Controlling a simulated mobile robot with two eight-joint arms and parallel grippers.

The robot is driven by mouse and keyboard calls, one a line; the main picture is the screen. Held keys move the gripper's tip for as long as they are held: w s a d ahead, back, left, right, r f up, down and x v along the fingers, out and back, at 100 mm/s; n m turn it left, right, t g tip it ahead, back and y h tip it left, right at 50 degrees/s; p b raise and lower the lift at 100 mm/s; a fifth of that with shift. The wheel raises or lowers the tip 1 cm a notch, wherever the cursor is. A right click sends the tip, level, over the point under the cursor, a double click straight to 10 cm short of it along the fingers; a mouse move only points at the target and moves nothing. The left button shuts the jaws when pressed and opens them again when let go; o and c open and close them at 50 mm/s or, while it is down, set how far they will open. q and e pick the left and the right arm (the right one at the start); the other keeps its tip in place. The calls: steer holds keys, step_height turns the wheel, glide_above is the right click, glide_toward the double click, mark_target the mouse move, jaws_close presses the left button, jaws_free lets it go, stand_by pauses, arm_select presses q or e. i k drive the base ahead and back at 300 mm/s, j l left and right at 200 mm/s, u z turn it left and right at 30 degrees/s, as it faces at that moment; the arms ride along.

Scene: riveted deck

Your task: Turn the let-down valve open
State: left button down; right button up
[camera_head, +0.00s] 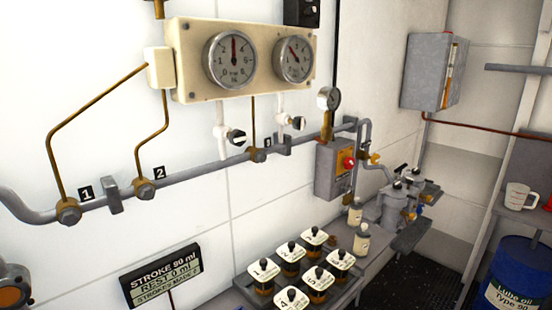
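Neither of my grippers shows in the head view. Several valves are in sight, and none has a readable label naming it the let-down valve. Two valves with black knobs, a left one (236,137) and a right one (298,123), sit on white pipes below the gauge panel (247,85). A grey pump-like block (395,207) stands on the bench at right, with small orange, black and blue handles. A small yellow-orange handle (375,158) sits on the pipe near it. Whether any valve is open or shut I cannot tell.
A grey box with a red knob (348,162) hangs by a round gauge (329,98). Several numbered jars stand in a tray (247,283), with small bottles (361,239) beside it. A stroke display (161,275), a mug (518,196) and a blue drum (515,275) flank the bench.

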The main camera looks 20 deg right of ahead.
mark_target(375, 158)
steer(key=z, duration=1.3)
